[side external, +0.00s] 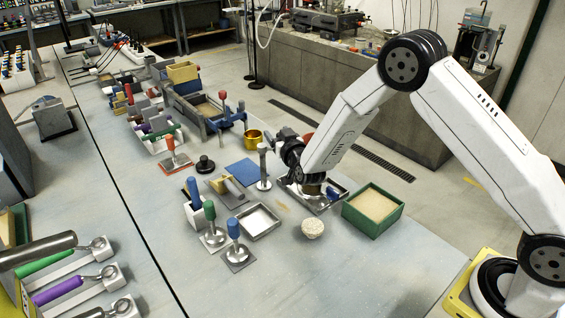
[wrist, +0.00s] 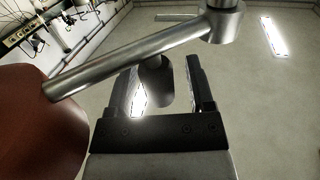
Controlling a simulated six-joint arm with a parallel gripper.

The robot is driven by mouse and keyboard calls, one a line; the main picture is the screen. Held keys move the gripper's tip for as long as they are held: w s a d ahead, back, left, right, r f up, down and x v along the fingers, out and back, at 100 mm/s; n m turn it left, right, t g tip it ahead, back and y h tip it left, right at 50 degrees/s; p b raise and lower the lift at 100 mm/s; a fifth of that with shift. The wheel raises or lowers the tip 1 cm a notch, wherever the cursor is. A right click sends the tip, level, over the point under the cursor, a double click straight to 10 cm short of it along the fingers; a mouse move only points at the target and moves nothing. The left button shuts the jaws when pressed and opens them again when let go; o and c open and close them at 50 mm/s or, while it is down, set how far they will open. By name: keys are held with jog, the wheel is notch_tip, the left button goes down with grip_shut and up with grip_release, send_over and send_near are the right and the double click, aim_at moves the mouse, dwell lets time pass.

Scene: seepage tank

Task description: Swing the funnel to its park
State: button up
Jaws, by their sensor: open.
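In the wrist view a metal swing bar (wrist: 130,58) runs from lower left up to a round metal hub (wrist: 223,20). A large red-brown rounded body (wrist: 40,125), which looks like the funnel, fills the left edge near the bar's lower end. A short dark cylindrical grip (wrist: 154,82) shows below the bar. My gripper (wrist: 164,62) is open, with one finger on each side of this grip; I cannot tell whether either touches it. In the side view my gripper (side external: 283,138) is small and dark, and a bit of red (side external: 308,138) shows behind my arm.
A grey post (side external: 263,170) and a brass cup (side external: 252,139) stand close to my gripper.

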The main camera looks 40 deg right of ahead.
jog(key=shift+w+d, duration=0.1)
jog(key=shift+w, duration=0.25)
grip_shut()
dwell(1.3)
